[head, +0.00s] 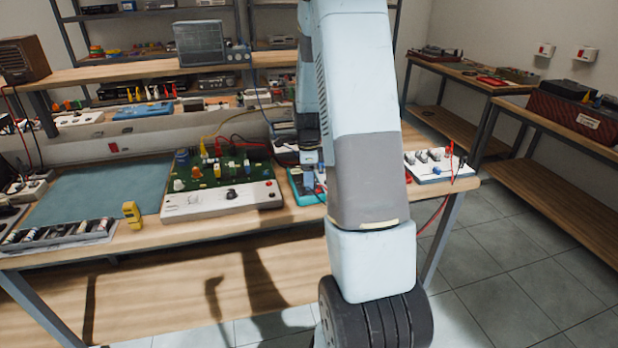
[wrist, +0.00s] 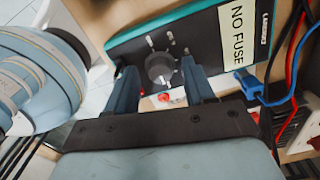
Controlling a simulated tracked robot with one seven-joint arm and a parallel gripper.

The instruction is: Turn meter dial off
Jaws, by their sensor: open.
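The meter is a teal-edged case with a dark face (wrist: 205,45) in the wrist view. It carries a white "NO FUSE" label. Its round grey dial (wrist: 160,68) faces my gripper; I cannot read its setting. My gripper (wrist: 158,68) is open, with one blue finger to the left of the dial and one to the right. The dial shows between the fingertips, and I see no clear contact. In the head view the teal meter (head: 297,188) lies on the bench, mostly hidden behind my arm, and the dial cannot be made out there.
A green circuit board trainer (head: 222,193) stands left of the meter on the wooden bench. A white box with knobs and red leads (head: 440,165) is to the right. Red and blue cables (wrist: 272,88) hang close to the gripper's right side. A yellow handheld device (head: 132,215) sits farther left.

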